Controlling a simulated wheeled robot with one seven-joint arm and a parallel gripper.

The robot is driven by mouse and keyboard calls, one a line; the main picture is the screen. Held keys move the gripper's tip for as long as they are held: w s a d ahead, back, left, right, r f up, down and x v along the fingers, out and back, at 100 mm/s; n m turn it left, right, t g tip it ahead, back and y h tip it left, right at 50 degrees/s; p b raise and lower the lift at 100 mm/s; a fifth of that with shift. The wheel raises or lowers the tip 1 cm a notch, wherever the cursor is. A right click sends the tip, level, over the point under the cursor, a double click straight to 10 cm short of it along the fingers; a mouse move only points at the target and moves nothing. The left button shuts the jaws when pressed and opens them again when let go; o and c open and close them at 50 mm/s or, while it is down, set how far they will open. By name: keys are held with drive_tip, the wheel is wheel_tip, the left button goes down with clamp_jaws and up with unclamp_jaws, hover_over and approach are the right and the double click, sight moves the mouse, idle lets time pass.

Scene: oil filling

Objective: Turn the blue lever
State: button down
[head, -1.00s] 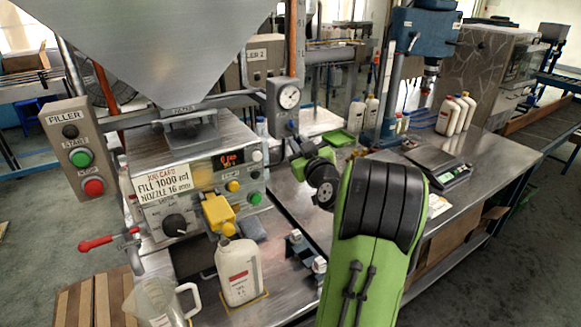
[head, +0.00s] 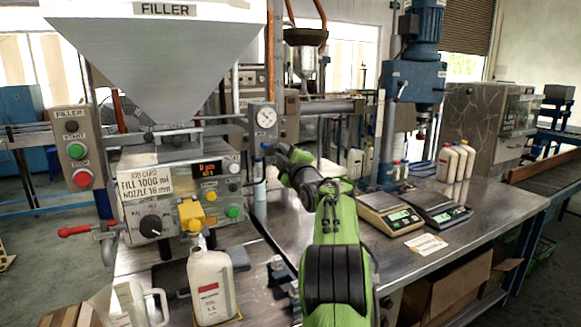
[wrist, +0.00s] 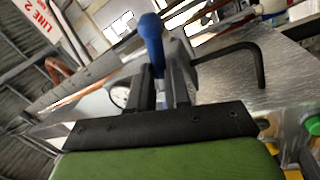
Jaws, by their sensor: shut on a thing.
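The blue lever (wrist: 151,38) shows in the wrist view, where its rounded blue handle rises between the fingertips of my gripper (wrist: 160,76). The two dark fingers are shut on it. In the head view my gripper (head: 275,154) is at the end of my green arm, just below the round gauge (head: 266,117) on the filler. The lever's blue is hard to make out there, and its base is hidden.
A white oil bottle (head: 211,288) stands below the yellow nozzle (head: 191,214), with a clear jug (head: 130,306) to its left. A red-handled lever (head: 76,230) sticks out at left. Two scales (head: 390,213) stand on the steel bench at right. A bent dark rod (wrist: 235,52) shows in the wrist view.

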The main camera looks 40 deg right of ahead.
drive_tip(key=shift+d+r+n+y+b, duration=0.1)
drive_tip(key=shift+r+n+y+b, duration=0.2)
drive_tip(key=shift+n, duration=0.95)
drive_tip(key=shift+d+r+n+y+b, duration=0.1)
drive_tip(key=shift+r+n+y+b, duration=0.15)
drive_tip(key=shift+n, duration=1)
drive_tip(key=shift+r+t, duration=0.1)
drive_tip(key=shift+t, duration=0.2)
drive_tip(key=c, duration=1.1)
unclamp_jaws()
drive_tip(key=b+v, duration=0.5)
drive_tip(key=v, duration=1.1)
